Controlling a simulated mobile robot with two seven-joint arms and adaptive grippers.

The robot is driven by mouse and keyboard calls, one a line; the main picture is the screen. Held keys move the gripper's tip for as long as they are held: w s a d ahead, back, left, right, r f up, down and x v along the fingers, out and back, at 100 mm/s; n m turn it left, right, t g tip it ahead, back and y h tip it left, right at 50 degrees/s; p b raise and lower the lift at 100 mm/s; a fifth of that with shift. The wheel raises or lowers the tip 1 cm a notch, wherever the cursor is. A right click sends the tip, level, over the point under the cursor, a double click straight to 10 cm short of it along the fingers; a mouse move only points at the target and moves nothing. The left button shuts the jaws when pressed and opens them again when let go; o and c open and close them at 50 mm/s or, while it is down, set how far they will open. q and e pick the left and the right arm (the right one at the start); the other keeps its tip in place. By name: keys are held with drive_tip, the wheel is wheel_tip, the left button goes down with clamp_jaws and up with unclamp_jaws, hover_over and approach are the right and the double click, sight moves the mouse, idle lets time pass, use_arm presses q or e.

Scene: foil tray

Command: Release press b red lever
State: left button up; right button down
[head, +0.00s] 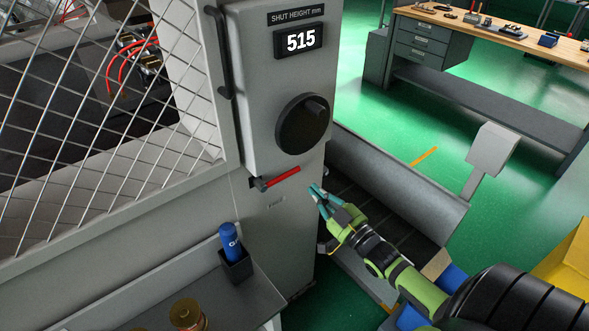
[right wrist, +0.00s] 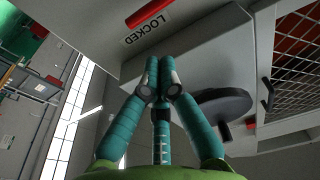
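The red lever (head: 282,178) sticks out from the grey press panel below the round black dial, tilted slightly up to the right from a dark pivot. In the right wrist view the red lever (right wrist: 148,13) is at the top edge, above a label reading LOCKED (right wrist: 147,28). My right gripper (head: 316,190) is just right of and below the lever's free end, apart from it in the picture. In the right wrist view its teal fingers (right wrist: 161,68) come together at the tips with nothing between them. My left gripper is not in view. No letter naming the press shows.
A black dial (head: 303,124) and a display reading 515 (head: 300,41) are on the panel. A mesh guard (head: 80,130) stands left. A blue bottle (head: 231,242) sits in a holder below. A grey chute (head: 395,175) lies right, with a workbench (head: 500,35) behind.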

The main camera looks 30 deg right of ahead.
sight(295, 172)
drive_tip(key=w, duration=0.3)
drive_tip(key=w+r+p, duration=0.1)
drive_tip(key=w, duration=0.5)
drive_tip(key=shift+w+a+r, duration=0.1)
drive_tip(key=shift+a+r, duration=0.05)
drive_tip(key=shift+a, duration=0.2)
drive_tip(key=shift+f+m, duration=0.3)
